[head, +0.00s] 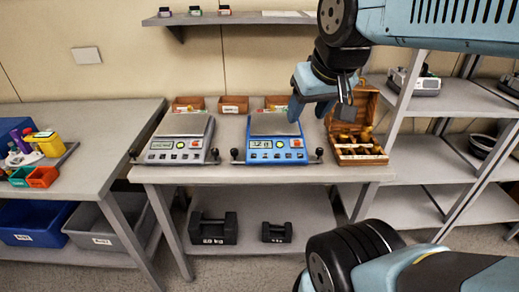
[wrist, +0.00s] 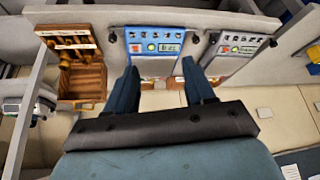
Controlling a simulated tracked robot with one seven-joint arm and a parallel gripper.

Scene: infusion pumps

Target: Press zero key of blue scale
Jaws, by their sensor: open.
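The blue scale (head: 276,155) stands on the middle bench, with its metal pan at the back. Its front panel carries a small display, a row of keys and a red patch at the right; key labels are too small to read. It also shows in the wrist view, inverted (wrist: 154,31). My gripper (head: 309,112) is open and empty, above the back of the blue scale's pan and apart from the panel. In the wrist view its two blue fingers (wrist: 160,68) spread across the pan, with the key panel beyond the tips.
A similar grey scale (head: 176,156) stands left of the blue one. An open wooden weight box (head: 358,160) stands close on the right. Small wooden bins (head: 234,104) line the wall behind. Black knobs flank the scales. The bench's front edge is clear.

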